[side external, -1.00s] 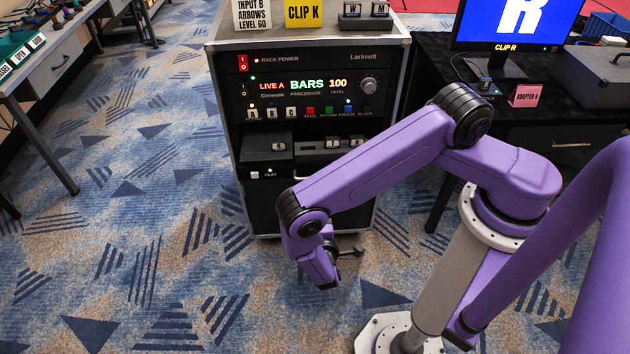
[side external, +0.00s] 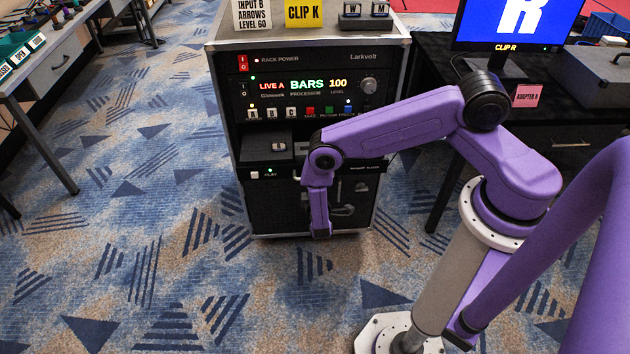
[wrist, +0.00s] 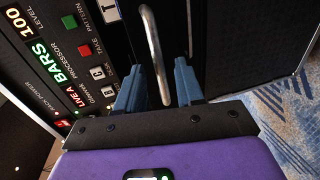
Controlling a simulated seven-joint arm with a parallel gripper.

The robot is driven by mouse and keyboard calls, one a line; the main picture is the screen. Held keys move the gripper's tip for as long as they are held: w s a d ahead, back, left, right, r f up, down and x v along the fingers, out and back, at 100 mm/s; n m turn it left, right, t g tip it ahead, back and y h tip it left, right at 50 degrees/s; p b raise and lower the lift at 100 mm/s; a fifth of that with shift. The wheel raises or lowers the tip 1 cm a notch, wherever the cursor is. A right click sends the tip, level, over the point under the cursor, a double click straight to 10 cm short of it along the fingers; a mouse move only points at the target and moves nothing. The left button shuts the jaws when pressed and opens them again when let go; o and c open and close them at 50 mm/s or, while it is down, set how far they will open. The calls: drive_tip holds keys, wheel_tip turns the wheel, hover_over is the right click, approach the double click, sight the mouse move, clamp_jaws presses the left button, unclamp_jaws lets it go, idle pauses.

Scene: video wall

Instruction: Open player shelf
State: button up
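The player shelf (side external: 282,175) is a low black unit in the rack, below the processor, with a "PLAY" label and a small green light. My arm hides its middle. In the wrist view, a curved metal handle (wrist: 152,50) runs lengthwise between the two blue fingers of my gripper (wrist: 159,68). The fingers are apart, one on each side of the bar; I cannot tell whether either touches it.
The processor (side external: 305,86) with lit text and buttons sits above. A dark box (side external: 265,147) stands above the shelf's left part. Tables stand left and right; the right one bears a monitor (side external: 515,25) and a grey case (side external: 598,78). The patterned carpet (side external: 150,250) in front is clear.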

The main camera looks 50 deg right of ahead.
drive_tip(key=shift+w+d+f, duration=0.15)
drive_tip(key=shift+w+d, duration=0.3)
drive_tip(key=shift+d, duration=0.05)
clamp_jaws()
drive_tip(key=f+v, duration=0.2)
drive_tip(key=v, duration=1.1)
drive_tip(key=shift+s+a+f, duration=0.3)
drive_tip(key=shift+a+f, duration=0.1)
drive_tip(key=shift+f, duration=0.05)
unclamp_jaws()
drive_tip(key=shift+d, duration=0.1)
